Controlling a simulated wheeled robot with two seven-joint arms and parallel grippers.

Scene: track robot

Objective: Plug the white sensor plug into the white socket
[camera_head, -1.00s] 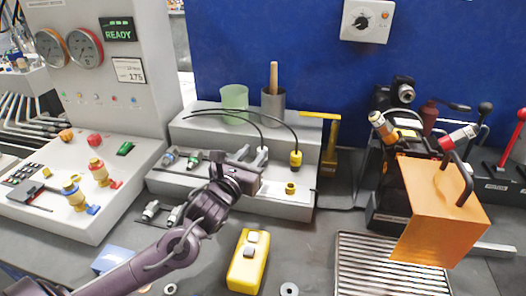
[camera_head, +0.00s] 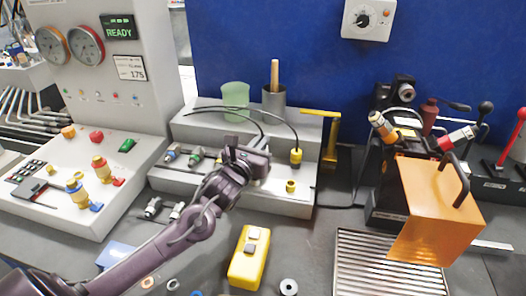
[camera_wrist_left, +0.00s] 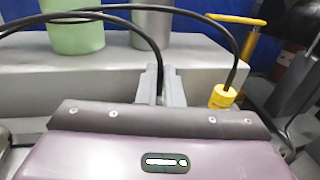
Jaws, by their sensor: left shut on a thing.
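My left gripper (camera_head: 262,170) is over the grey stepped bench fixture (camera_head: 225,190). In the left wrist view its two grey fingers (camera_wrist_left: 160,88) are shut around the end of a black cable (camera_wrist_left: 150,40). The white sensor plug at that cable end is hidden between the fingers and behind the gripper body. I cannot make out the white socket; the gripper covers part of the fixture's lower step. My right gripper is not in view.
A yellow plug (camera_head: 296,156) on another black cable stands right of my gripper, with a yellow socket (camera_head: 291,187) below it. A green cup (camera_head: 235,97) and a grey cup (camera_head: 273,103) stand behind. A yellow block (camera_head: 248,258) lies in front.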

